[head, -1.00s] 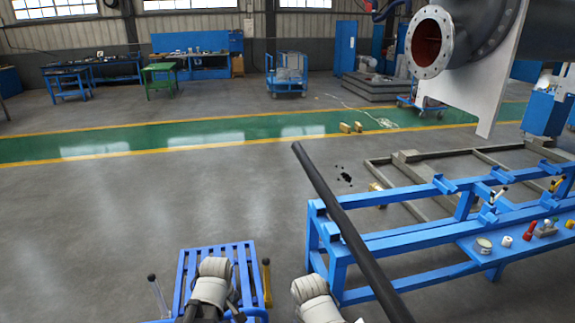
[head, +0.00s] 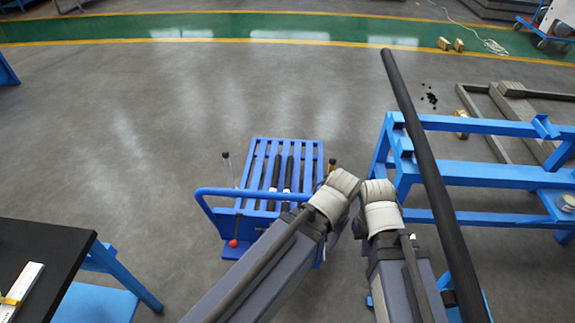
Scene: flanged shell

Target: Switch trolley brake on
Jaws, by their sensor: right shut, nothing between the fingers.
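The blue trolley (head: 262,152) stands on the floor in the middle of the head view, with a slatted deck and a curved push handle (head: 240,192) on its near side. A short lever with a red knob (head: 233,243) shows at its near left. My right gripper (head: 358,226) is shut and empty, mostly hidden by the wrist. My left gripper is hidden behind its own wrist.
Two dark rods (head: 290,172) lie on the deck. A blue steel frame (head: 470,172) stands close on the right, with a long dark bar (head: 425,150) slanting across it. A black-topped table (head: 40,250) is at lower left. Floor left of the trolley is clear.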

